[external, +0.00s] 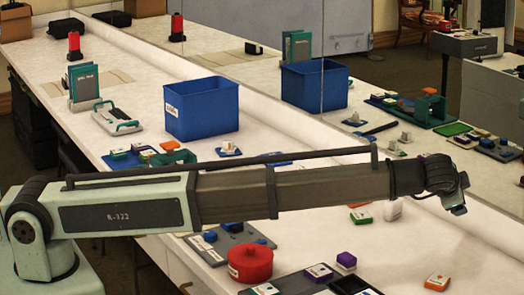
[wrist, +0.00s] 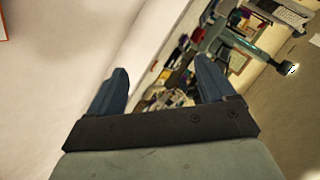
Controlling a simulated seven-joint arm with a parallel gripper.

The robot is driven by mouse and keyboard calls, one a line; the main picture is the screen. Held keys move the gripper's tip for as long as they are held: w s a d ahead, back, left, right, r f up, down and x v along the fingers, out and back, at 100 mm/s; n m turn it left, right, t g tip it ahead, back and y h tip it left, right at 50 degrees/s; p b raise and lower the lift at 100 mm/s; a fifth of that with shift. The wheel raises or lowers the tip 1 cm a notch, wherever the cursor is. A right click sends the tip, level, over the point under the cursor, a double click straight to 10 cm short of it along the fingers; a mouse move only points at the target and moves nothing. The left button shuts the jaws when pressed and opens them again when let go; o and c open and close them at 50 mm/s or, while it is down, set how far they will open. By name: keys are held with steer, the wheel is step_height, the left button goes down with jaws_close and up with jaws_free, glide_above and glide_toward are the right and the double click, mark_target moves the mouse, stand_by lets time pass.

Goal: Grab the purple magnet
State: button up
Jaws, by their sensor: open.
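A small block with a purple top and pale lower part (external: 346,261) stands on the white table in the lower middle of the external view; it looks like the purple magnet. Another small purple-topped piece (external: 319,272) sits beside it to the left, on a dark tray. My gripper (external: 459,208) is up and to the right of both, at the end of the outstretched arm, well apart from them. In the wrist view my gripper (wrist: 160,66) shows two blue fingers spread with nothing between them. I cannot pick out the magnet clearly in the wrist view.
A red round pot (external: 250,264) stands left of the purple pieces. An orange-topped block (external: 437,282) lies to the right. A blue bin (external: 201,110) stands farther back. A mirror-like panel behind the table repeats the scene. The table's right part is mostly clear.

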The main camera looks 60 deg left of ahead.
steer(key=w+a+f+n+g+y, duration=0.1)
steer(key=w+a+n+g, duration=0.15)
steer(key=a, duration=1.35)
steer(key=w+a+f+n+g+y, duration=0.15)
steer(key=w+a+n, duration=0.25)
steer(key=a, duration=1.1)
steer(key=s+a+n+g+h, duration=0.1)
steer(key=s+a+n+g, duration=0.25)
steer(key=a, duration=1.65)
steer(key=s+a+n+g+h, duration=0.15)
steer(key=s+a+n, duration=0.35)
steer(key=a, duration=1.5)
steer(key=n+g+h, duration=0.1)
steer(key=n+h, duration=0.3)
steer(key=n, duration=0.6)
glide_above(139, 144)
steer(key=f, duration=0.7)
steer(key=shift+s+a+f, duration=0.15)
steer(key=shift+a, duration=0.05)
steer(key=shift+w+d+f, duration=0.1)
steer(key=shift+d+f, duration=0.05)
steer(key=shift+f, duration=1.2)
steer(key=shift+w+d+f, duration=0.1)
steer(key=shift+f, duration=1.25)
